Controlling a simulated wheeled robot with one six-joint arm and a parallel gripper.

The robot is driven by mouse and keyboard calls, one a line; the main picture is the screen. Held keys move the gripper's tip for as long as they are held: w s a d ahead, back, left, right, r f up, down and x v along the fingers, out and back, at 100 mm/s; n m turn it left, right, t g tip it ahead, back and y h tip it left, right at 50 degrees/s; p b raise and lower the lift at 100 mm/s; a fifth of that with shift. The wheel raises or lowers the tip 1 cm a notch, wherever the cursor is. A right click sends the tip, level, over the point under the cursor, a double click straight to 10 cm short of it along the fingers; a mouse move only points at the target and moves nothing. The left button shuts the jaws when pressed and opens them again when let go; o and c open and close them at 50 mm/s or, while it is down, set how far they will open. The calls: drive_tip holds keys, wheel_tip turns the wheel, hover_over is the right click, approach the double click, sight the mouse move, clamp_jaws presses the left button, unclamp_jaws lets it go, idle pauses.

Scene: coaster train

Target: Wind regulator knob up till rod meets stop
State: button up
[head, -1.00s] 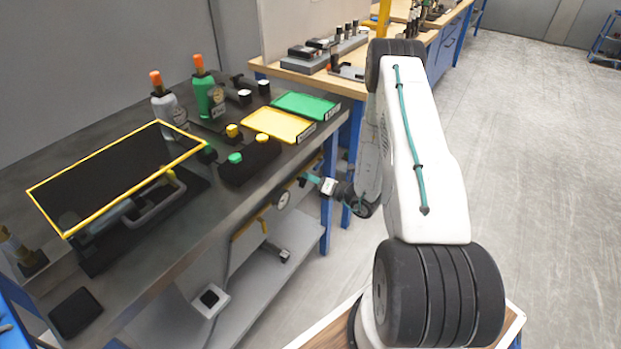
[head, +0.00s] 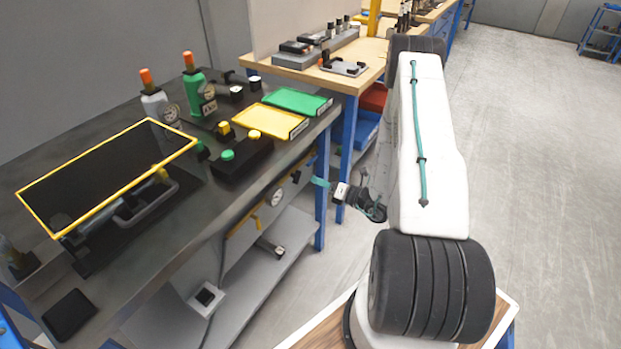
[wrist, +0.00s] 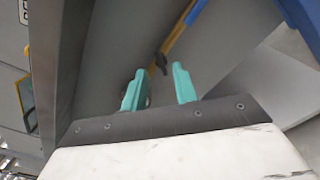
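A round white-faced gauge (head: 277,197) is mounted below the front edge of the dark bench, beside a yellow pipe (head: 256,222). I cannot make out the regulator knob, the rod or the stop for certain. In the wrist view a small dark fitting (wrist: 160,62) sits on the yellow pipe (wrist: 180,32), beyond and between my fingertips; I cannot tell what it is. My gripper (wrist: 158,86) has two teal fingers, apart with nothing between them. In the head view my gripper (head: 320,182) is in front of the bench, right of the gauge and apart from it.
The dark bench (head: 90,268) carries a yellow-framed panel (head: 110,178), a black box with green and yellow buttons (head: 240,160), bottles and trays. A grey lower shelf (head: 285,240) lies beneath. A wooden bench (head: 345,78) stands behind. Open floor (head: 520,170) lies to the right.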

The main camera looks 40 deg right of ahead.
sight(295, 177)
drive_tip(key=shift+s+d, duration=0.15)
drive_tip(key=shift+s, duration=0.4)
drive_tip(key=shift+o, duration=1.4)
drive_tip(key=shift+a+f, duration=0.25)
drive_tip(key=shift+a, duration=0.05)
drive_tip(key=w+a+n, duration=0.3)
drive_tip(key=w+n, duration=0.3)
drive_tip(key=w, duration=0.1)
drive_tip(key=shift+w+f+n, duration=0.25)
drive_tip(key=shift+w+n, duration=0.05)
drive_tip(key=shift+n, duration=0.1)
drive_tip(key=shift+a, duration=0.15)
clamp_jaws()
